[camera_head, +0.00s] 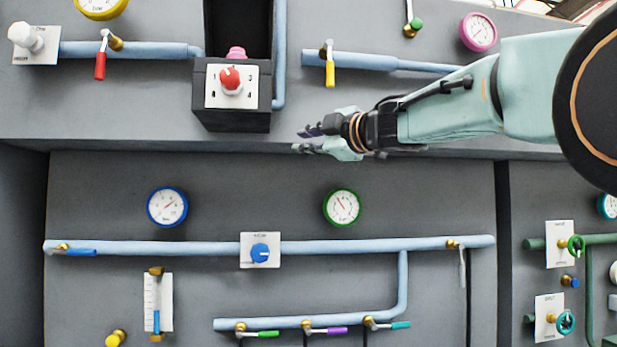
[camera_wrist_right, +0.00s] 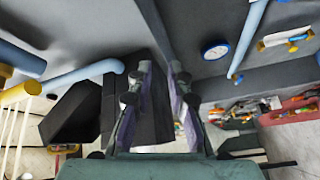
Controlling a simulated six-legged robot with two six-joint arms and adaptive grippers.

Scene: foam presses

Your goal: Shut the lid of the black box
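The black box (camera_head: 200,100) stands at the upper middle of the head view, with a white panel and a red knob (camera_head: 230,78) on its front. A tall dark surface (camera_head: 238,22) rises behind the panel; it looks like the raised lid or the inside, and I cannot tell which. My right gripper (camera_head: 299,139) is to the right of the box and a little below it, apart from it. Its fingers are parted with nothing between them. In the right wrist view the gripper (camera_wrist_right: 161,72) points at dark shapes (camera_wrist_right: 75,112) that may be the box. My left gripper is not seen.
A blue pipe with a yellow-handled valve (camera_head: 330,73) runs above my right gripper. A red-handled valve (camera_head: 100,66) is left of the box. A pink gauge (camera_head: 478,32) is at the upper right. Gauges and pipes fill the lower panel (camera_head: 260,180).

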